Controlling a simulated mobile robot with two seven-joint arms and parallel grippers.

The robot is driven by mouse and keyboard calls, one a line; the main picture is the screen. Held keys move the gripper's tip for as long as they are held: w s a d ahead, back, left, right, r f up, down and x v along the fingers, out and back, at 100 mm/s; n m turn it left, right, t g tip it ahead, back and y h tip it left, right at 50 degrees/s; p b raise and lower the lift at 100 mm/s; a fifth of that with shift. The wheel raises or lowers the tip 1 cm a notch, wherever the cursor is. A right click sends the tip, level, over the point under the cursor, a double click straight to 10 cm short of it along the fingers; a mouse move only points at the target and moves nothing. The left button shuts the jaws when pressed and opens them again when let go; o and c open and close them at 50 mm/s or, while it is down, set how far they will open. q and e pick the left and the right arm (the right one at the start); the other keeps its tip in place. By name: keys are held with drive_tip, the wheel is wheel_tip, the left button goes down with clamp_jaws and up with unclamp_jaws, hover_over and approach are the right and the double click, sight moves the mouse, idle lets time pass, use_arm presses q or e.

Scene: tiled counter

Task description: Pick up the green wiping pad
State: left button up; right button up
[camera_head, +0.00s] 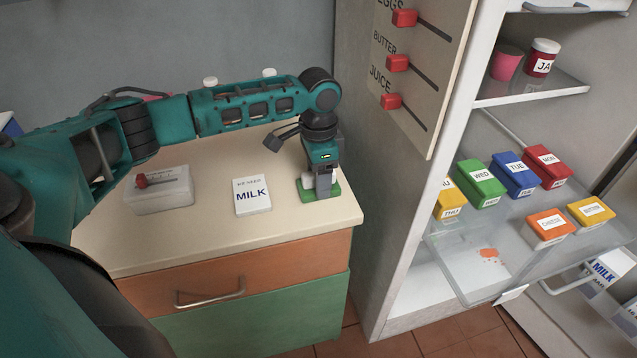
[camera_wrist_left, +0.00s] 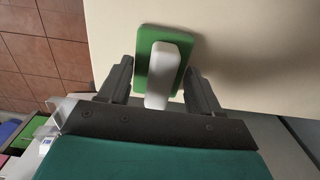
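The green wiping pad (camera_head: 306,194) lies on the counter near its right end, a green slab with a white block-shaped handle on top. In the left wrist view, the pad (camera_wrist_left: 178,42) extends ahead of the fingers and its white handle (camera_wrist_left: 160,75) sits between them. My left gripper (camera_head: 322,188) points down over the pad. In the left wrist view, my left gripper (camera_wrist_left: 159,68) is open, its two fingers on either side of the handle with visible gaps. In the head view the gripper hides part of the pad. My right gripper is not in view.
On the counter (camera_head: 230,245), a white "MILK" card (camera_head: 252,196) and a pale box with a red knob (camera_head: 160,192) stand left of the pad. The counter's right edge is close. An open fridge (camera_head: 420,270) with colored containers stands right, beside a slider panel (camera_head: 420,70).

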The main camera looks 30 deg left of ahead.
use_arm(q)
drive_tip(key=c, duration=0.5)
wheel_tip(320, 180, up, 20)
drive_tip(key=shift+r+p, duration=0.1)
drive_tip(key=shift+p, duration=1.1)
